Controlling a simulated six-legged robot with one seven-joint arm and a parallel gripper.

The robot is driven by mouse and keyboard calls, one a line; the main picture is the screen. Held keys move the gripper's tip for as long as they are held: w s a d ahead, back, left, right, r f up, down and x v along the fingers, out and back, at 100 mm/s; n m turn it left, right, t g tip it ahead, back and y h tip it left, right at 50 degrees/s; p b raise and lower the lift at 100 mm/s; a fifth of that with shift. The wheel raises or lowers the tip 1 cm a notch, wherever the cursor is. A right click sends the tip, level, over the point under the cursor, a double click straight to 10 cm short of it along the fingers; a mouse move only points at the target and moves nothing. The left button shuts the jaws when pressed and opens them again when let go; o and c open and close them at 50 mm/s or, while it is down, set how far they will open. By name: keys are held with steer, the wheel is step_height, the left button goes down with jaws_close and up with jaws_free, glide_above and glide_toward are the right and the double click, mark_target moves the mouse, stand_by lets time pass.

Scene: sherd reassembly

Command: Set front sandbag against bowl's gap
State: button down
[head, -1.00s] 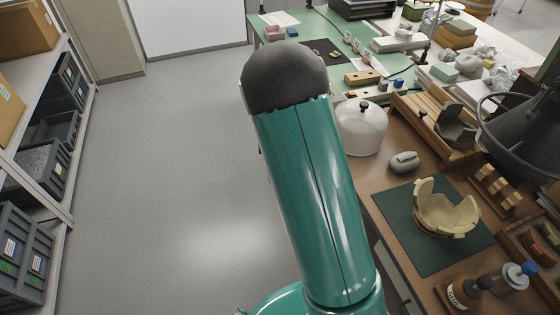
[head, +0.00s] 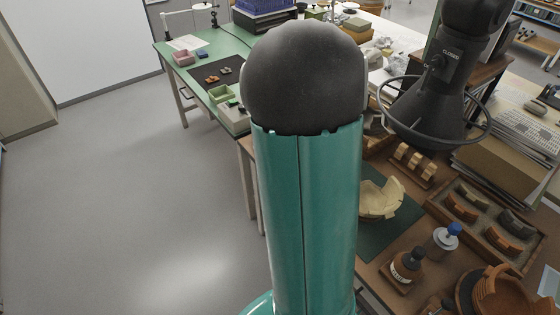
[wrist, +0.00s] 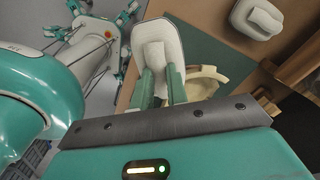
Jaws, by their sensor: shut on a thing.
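My gripper (wrist: 160,88) is shut on a pale grey sandbag (wrist: 156,38) in the wrist view. The sandbag is held upright-looking between the green fingers, over the edge of the table area. The cream bowl (wrist: 208,75) is just right of the fingers and partly hidden by them. In the head view the bowl (head: 380,203) stands on a green mat (head: 385,236), its left part hidden by my arm. Its rim is jagged; I cannot tell whether the held sandbag touches it. A second pale sandbag (wrist: 257,18) lies at the upper right of the wrist view.
Open floor (head: 130,200) lies to the left.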

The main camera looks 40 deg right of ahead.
steer(key=s+d+f+m, duration=0.2)
steer(key=s+m, duration=0.5)
steer(key=s, duration=0.3)
steer(key=shift+w+a+f, duration=0.1)
steer(key=shift+f, duration=2.05)
steer(key=shift+w+a+f, duration=0.1)
steer(key=shift+f, duration=2)
steer(key=shift+f, duration=0.2)
steer(key=c, duration=1.3)
jaws_free()
step_height(320, 180, up, 14)
steer(key=shift+f, duration=0.1)
